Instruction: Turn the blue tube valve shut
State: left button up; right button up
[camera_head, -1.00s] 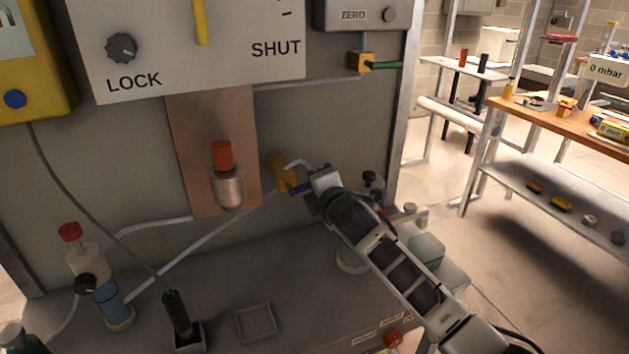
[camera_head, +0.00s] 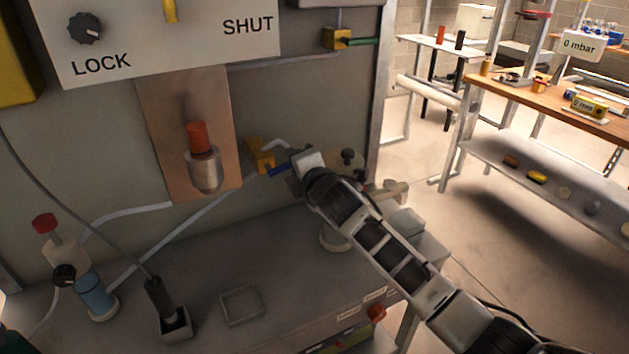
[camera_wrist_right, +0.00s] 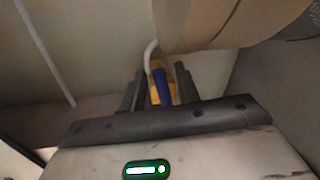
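The tube valve has a yellow body (camera_head: 262,156) on a pale tube at the front of the grey panel. Its blue handle (camera_head: 278,169) sticks out to the right, toward my right gripper (camera_head: 292,172). In the right wrist view the blue handle (camera_wrist_right: 162,88) lies between the two dark fingers of my right gripper (camera_wrist_right: 161,92), with the yellow body (camera_wrist_right: 157,97) behind it. Some yellow shows on both sides of the handle, so the fingers look open around it. Finger contact is not clear. My left gripper is not in view.
A red-capped metal fitting (camera_head: 203,160) on a copper plate (camera_head: 155,130) is left of the valve. A wooden table (camera_head: 545,99) is at right.

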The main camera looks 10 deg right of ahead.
jog(key=v, duration=1.4)
jog(key=shift+s+b, duration=0.4)
jog(key=shift+b, duration=0.05)
jog(key=shift+o, duration=0.5)
